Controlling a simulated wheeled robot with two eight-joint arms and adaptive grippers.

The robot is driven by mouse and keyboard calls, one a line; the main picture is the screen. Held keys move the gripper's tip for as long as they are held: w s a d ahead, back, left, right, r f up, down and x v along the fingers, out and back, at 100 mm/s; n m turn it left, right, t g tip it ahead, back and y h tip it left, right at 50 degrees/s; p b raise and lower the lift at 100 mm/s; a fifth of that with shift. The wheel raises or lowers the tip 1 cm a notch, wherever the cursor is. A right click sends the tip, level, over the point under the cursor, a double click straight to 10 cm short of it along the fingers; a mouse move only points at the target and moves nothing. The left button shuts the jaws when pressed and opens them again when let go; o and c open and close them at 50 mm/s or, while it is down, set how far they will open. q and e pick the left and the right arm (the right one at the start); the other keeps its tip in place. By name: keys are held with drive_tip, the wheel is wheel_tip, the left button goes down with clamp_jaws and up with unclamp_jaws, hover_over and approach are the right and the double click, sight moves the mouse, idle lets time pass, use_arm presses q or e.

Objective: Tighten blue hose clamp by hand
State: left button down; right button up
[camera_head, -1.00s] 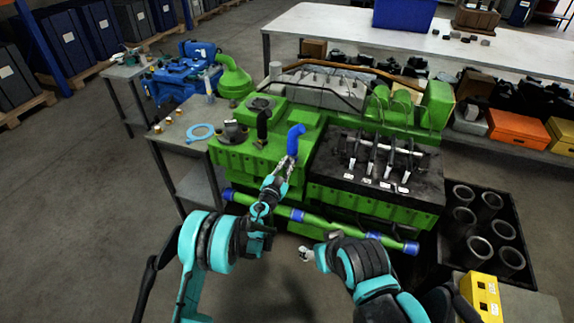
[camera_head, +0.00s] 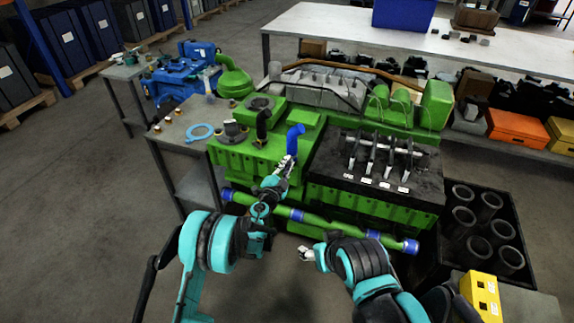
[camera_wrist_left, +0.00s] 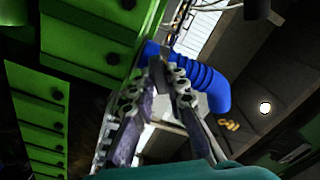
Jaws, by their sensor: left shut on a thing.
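The blue hose (camera_head: 295,138) stands upright and bends at its top, on the left part of the green engine (camera_head: 235,158). In the left wrist view the ribbed blue hose (camera_wrist_left: 206,86) curves to the right behind my fingers. My left gripper (camera_head: 289,160) is at the hose's lower end. In the left wrist view its fingertips (camera_wrist_left: 165,68) come together at the hose's end, shut on the clamp there; the clamp is mostly hidden by them. My right gripper (camera_head: 306,254) is low in front of the engine, away from the hose; its opening is too small to tell.
A black hose (camera_head: 263,122) stands left of the blue one. A green pipe with blue ends (camera_head: 325,223) runs across the engine's front. A side table (camera_head: 178,130) holds a blue ring (camera_head: 200,132). A black crate of cylinders (camera_head: 530,262) and a yellow box (camera_head: 482,292) are at right.

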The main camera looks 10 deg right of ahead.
use_arm(q)
drive_tip(key=shift+s+f, duration=0.1)
idle(0.3)
drive_tip(key=c, duration=1.5)
unclamp_jaws()
drive_tip(key=shift+c, duration=0.2)
drive_tip(key=v, duration=0.7)
drive_tip(key=shift+s+a, duration=0.15)
drive_tip(key=shift+s, duration=0.05)
